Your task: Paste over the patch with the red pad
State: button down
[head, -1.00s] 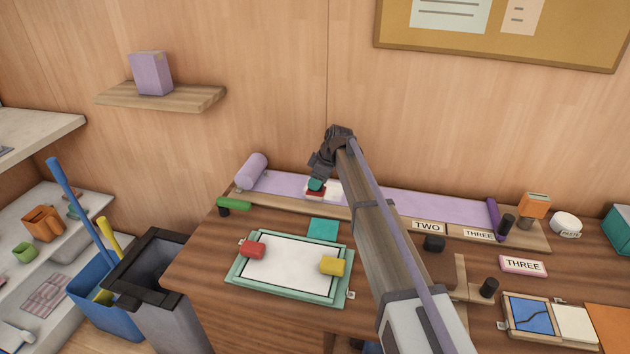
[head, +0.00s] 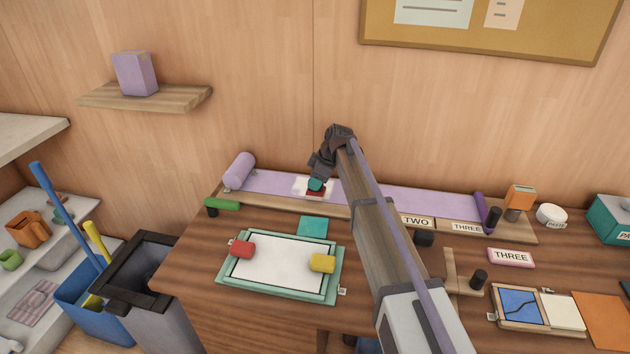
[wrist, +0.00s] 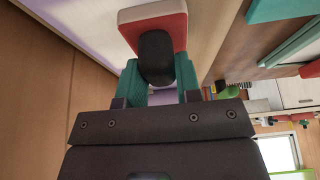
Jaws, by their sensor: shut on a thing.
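The red pad (wrist: 158,25) has a dark rounded knob, and my gripper (wrist: 158,75) is shut on that knob with its teal fingers. In the head view the red pad (head: 316,192) is low over the white patch (head: 300,187) on the long lilac strip. White shows on both sides of the pad; the part beneath is hidden. The pad looks to be on or just above the patch; contact cannot be told for sure. My gripper (head: 316,184) points down there.
A lilac roll (head: 239,171) lies at the strip's left end. A green-framed white board (head: 283,262) with red and yellow grips is in front. A paste jar (head: 551,214) and an orange-topped tool (head: 519,198) stand right. A dark bin (head: 150,270) stands left of the table.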

jog(key=shift+w+a, duration=0.2)
jog(key=shift+a, duration=0.7)
jog(key=shift+w+a, duration=0.15)
jog(key=shift+a, duration=0.7)
jog(key=shift+a, duration=0.1)
jog(key=shift+w+a, duration=0.15)
jog(key=shift+a, duration=0.75)
jog(key=shift+w+a, duration=0.15)
jog(key=shift+a, duration=0.75)
jog(key=shift+s+d, duration=0.1)
jog(key=shift+d, duration=0.1)
